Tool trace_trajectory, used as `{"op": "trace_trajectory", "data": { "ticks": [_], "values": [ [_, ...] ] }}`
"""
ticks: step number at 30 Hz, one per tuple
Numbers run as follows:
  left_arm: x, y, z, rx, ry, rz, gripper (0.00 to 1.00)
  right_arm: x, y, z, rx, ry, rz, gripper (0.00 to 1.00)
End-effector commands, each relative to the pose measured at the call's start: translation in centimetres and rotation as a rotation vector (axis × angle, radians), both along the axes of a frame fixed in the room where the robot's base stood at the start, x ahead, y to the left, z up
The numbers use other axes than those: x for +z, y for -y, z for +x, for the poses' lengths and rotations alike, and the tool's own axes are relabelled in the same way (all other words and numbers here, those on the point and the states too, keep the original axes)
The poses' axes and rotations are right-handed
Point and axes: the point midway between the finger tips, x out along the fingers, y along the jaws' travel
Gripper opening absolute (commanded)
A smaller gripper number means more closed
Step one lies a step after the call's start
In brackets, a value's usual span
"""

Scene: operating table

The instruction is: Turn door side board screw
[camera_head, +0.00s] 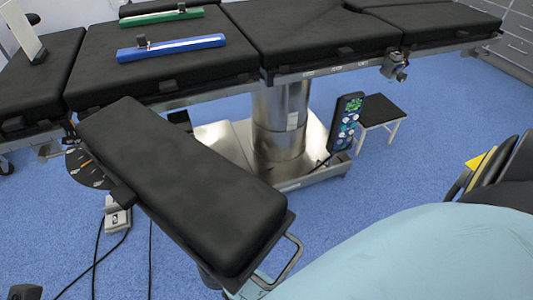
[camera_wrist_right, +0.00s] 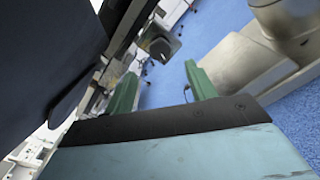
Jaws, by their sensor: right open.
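In the head view a black padded side board (camera_head: 185,185) juts out from the operating table (camera_head: 160,75) toward the lower middle. It has a metal loop handle (camera_head: 286,262) at its near end. A metal clamp with a knob (camera_head: 396,66) sits on the table's side rail at the right. In the right wrist view my right gripper (camera_wrist_right: 160,88) is open, with two green fingers and nothing between them. A dark knob-like screw (camera_wrist_right: 160,46) on a metal fitting shows beyond the fingertips, apart from them. Neither gripper shows in the head view.
A green bar (camera_head: 160,17) and a blue bar (camera_head: 170,47) lie on the table padding. A hand control (camera_head: 346,120) hangs by the metal column (camera_head: 280,120), near a black step stool (camera_head: 381,110). Cables run over the blue floor at lower left. A teal surface fills the lower right.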

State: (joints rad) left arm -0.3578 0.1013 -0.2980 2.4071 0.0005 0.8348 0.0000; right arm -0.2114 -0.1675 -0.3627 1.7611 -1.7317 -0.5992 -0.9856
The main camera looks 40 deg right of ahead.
Motion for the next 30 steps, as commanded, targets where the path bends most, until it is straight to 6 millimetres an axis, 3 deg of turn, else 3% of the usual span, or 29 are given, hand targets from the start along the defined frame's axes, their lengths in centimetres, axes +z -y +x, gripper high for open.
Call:
{"op": "trace_trajectory", "data": {
  "ticks": [6,9,20,30],
  "values": [
    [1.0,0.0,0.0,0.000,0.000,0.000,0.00,0.0,-1.2,-4.4,0.002,-0.003,-0.001,0.56],
    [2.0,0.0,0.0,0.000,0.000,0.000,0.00,-0.3,-1.6,-5.5,0.008,-0.026,0.025,0.56],
    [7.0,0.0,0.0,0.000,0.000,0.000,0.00,-6.1,-1.5,-6.9,0.035,-0.249,0.292,0.56],
    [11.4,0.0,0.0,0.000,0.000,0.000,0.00,-10.8,-0.7,-10.3,-0.022,-0.440,0.551,0.56]
  ]
}}
